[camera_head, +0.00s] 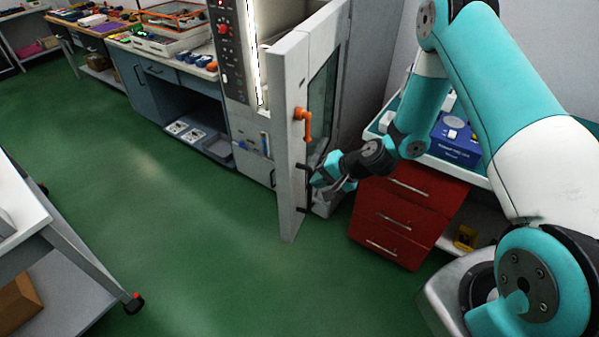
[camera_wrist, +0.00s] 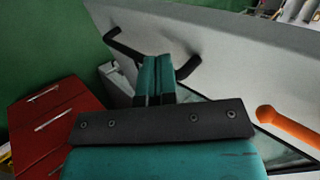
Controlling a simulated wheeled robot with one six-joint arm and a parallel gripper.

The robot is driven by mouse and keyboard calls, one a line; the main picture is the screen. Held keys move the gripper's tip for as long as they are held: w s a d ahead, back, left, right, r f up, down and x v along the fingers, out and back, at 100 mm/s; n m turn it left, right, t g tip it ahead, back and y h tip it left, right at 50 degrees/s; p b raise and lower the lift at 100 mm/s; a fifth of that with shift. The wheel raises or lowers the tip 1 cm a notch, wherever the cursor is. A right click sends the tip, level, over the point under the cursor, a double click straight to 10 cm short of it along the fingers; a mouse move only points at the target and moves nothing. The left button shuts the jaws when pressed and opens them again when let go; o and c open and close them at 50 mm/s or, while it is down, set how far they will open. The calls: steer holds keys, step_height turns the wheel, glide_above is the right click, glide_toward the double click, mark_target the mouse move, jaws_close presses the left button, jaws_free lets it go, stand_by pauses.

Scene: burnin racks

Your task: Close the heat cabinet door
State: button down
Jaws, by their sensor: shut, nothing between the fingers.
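The heat cabinet (camera_head: 243,60) stands at the back centre with its pale grey door (camera_head: 288,150) open, swung out towards me. The door has a dark window, an orange handle (camera_head: 308,122) and a black bar handle (camera_head: 303,190) lower down. My gripper (camera_head: 318,181) is at the door's right side, close to the black handle. In the wrist view my teal fingers (camera_wrist: 155,78) are together and empty. They cover the middle of the black handle (camera_wrist: 189,66) in front of the door panel (camera_wrist: 225,50); I cannot tell whether they touch it.
A red drawer unit (camera_head: 410,210) stands right of the door, under a bench with a blue box (camera_head: 456,138). A blue-grey bench (camera_head: 150,85) is left of the cabinet. A white cart (camera_head: 45,235) is at far left. Green floor (camera_head: 190,230) left of the door is clear.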

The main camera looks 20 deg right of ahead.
mark_target(291, 181)
steer(key=w+a+p, duration=0.1)
steer(key=a, duration=0.1)
steer(key=w+a+f+p, duration=0.1)
steer(key=w+a, duration=0.1)
steer(key=shift+w+a+f+p, duration=0.1)
steer(key=shift+w+f+p, duration=0.1)
steer(key=shift+w+p, duration=0.15)
